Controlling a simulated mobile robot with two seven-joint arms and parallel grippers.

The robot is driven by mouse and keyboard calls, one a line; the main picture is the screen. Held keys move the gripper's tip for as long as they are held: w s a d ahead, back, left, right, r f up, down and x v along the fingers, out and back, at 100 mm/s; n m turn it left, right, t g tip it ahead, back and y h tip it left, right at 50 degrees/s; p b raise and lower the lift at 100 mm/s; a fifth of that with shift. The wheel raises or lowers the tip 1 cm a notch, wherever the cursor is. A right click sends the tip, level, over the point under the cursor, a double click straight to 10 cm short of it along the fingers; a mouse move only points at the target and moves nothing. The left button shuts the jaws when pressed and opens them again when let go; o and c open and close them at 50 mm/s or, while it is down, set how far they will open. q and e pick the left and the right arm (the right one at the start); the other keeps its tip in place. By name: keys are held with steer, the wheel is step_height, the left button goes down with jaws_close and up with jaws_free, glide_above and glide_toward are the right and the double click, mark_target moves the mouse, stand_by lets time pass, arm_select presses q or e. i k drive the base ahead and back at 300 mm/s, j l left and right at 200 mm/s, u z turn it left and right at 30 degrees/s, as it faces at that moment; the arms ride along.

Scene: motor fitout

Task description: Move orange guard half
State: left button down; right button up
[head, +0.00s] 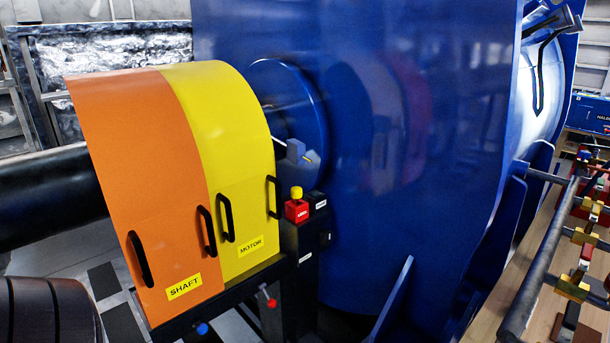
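The orange guard half (135,170) is a curved cover with a yellow "SHAFT" label and two black handles on its front face. It stands on a dark base frame at left of centre. The yellow guard half (222,140), labelled "MOTOR", also has two black handles. It sits directly against the right side of the orange half, and I see no clear gap between them. The guards hide whatever lies under them. Neither of my grippers shows in the head view.
A large blue machine housing (420,170) fills the middle and right. A thick dark shaft (50,195) runs in from the left behind the orange guard. A red box with a yellow button (297,208) stands right of the guards. A dark ribbed cylinder (50,312) is at lower left.

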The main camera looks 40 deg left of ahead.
mark_target(141, 144)
steer(key=u, duration=2.25)
steer(key=i+l, duration=0.15)
steer(key=i, duration=0.45)
